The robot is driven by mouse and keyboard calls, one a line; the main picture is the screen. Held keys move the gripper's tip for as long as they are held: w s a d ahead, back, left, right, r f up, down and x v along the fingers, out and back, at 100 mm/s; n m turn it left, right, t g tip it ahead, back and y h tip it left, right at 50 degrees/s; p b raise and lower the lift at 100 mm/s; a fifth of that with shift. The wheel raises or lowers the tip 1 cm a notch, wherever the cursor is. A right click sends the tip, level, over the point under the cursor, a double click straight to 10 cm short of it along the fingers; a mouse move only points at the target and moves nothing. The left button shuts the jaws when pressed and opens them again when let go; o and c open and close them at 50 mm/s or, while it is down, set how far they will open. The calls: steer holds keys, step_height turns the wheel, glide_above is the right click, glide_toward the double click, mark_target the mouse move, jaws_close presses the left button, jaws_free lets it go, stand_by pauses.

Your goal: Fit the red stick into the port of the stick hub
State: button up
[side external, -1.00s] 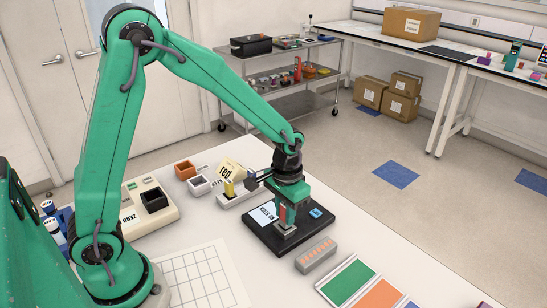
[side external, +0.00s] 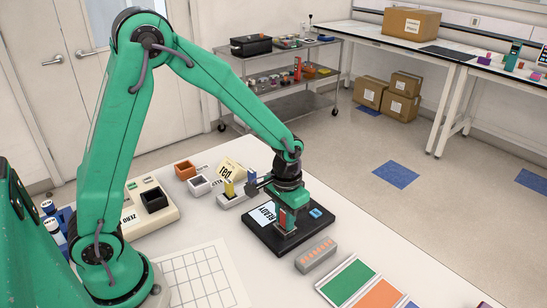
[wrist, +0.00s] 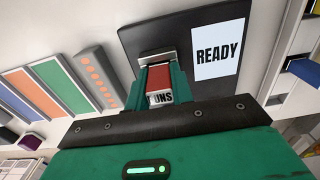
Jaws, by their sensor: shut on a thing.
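The stick hub is a black slab (side external: 262,238) with a white panel reading READY (wrist: 218,50) and a raised grey metal port (side external: 286,231). My gripper (side external: 287,218) points down over the port and is shut on the red stick (wrist: 158,72). In the wrist view the stick lies between my green fingers, its white end lettered "UNS" towards the camera. Its far end meets the grey port rim (wrist: 156,57) and appears to be in the port. The fingers hide its sides, so its depth cannot be told.
A pale holder (side external: 232,202) with yellow and blue sticks and a yellow "red" card (side external: 231,171) stand behind left of the hub. A grey block with orange dots (side external: 316,254) and framed colour panels (side external: 348,281) lie at front right. A gridded sheet (side external: 200,277) lies front left.

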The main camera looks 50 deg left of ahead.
steer(key=shift+f, duration=0.2)
steer(key=o, duration=1)
steer(key=shift+r, duration=0.1)
step_height(320, 180, up, 7)
steer(key=shift+r, duration=0.35)
steer(key=shift+s+r, duration=0.1)
